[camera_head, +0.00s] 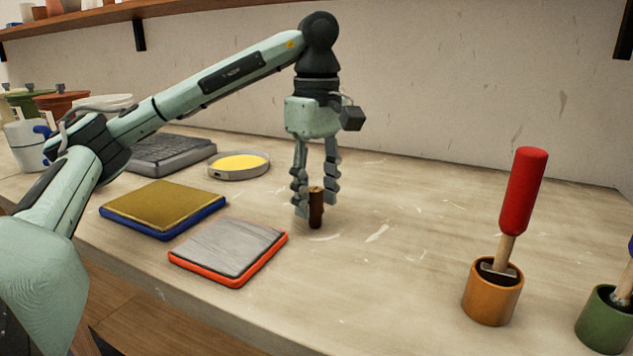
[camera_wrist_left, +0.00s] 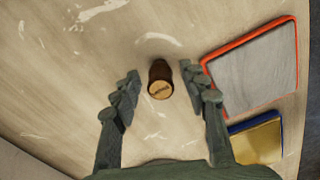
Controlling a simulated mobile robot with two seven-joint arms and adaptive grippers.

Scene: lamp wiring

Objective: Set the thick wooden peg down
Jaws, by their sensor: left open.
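The thick wooden peg (camera_head: 316,210) is a dark brown cylinder with a lighter top. It stands upright on the wooden worktop, and its slotted tan top shows in the left wrist view (camera_wrist_left: 160,88). My left gripper (camera_head: 314,208) points straight down around the peg. In the left wrist view its two fingers (camera_wrist_left: 158,84) are spread apart, with visible gaps on both sides of the peg. My right gripper is not in either view.
An orange-edged grey pad (camera_head: 228,252) and a blue-edged yellow pad (camera_head: 163,208) lie to the left. Behind are a round yellow dish (camera_head: 239,165) and a dark grey block (camera_head: 165,155). At right, an orange cup (camera_head: 492,298) holds a red-handled tool (camera_head: 524,192); a green cup (camera_head: 604,322) stands beside.

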